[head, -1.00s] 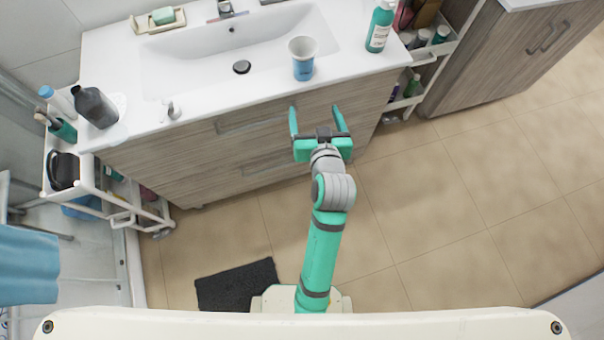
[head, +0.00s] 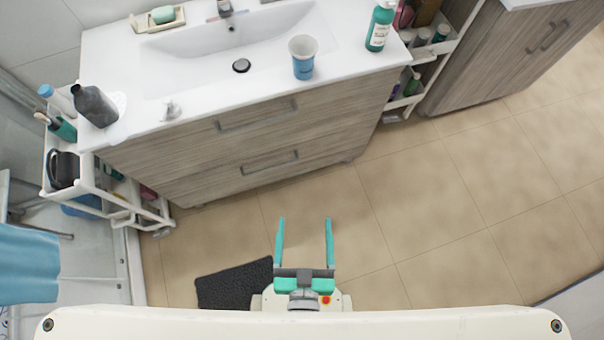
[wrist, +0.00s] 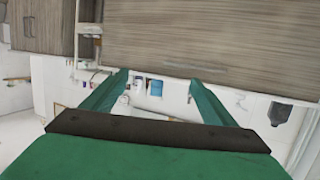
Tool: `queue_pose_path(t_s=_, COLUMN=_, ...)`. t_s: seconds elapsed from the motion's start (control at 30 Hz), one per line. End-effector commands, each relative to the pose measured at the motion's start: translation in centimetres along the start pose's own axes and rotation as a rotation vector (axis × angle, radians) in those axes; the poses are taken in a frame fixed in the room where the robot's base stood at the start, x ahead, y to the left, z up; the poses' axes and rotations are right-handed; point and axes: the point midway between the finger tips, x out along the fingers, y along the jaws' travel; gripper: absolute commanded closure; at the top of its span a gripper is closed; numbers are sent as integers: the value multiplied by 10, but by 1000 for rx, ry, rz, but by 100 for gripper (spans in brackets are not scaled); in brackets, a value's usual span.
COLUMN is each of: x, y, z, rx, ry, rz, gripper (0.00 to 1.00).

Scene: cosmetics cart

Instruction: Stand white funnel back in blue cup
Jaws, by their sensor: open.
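The blue cup (head: 303,70) stands upright on the white counter, at the front edge of the basin. A white flared piece with an open top, which looks like the white funnel (head: 302,46), stands upright in it; its lower end is hidden. My gripper (head: 305,220) is open and empty, low in front of the cabinet and well apart from the cup. In the wrist view the open fingers (wrist: 158,82) frame the distant counter, seen upside down, with the blue cup (wrist: 156,87) small between them.
A small pale object (head: 172,110) lies at the counter's front edge; its kind is unclear. A dark grey bottle (head: 95,106) stands at the left end and a teal pump bottle (head: 380,25) at the right. White carts flank the cabinet.

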Motion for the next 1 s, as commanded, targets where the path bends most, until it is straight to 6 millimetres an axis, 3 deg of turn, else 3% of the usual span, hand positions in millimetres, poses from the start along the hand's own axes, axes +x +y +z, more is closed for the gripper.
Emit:
queue_pose_path(t_s=0.1, x=-23, y=-4, z=-1, rx=-7, ry=5, rz=-9, gripper=20)
queue_pose_path(t_s=0.23, x=-34, y=-7, z=-4, rx=-11, ry=16, rz=-15, gripper=20)
queue_pose_path(t_s=1.0, x=-36, y=-6, z=-5, rx=-9, ry=18, rz=-16, gripper=20)
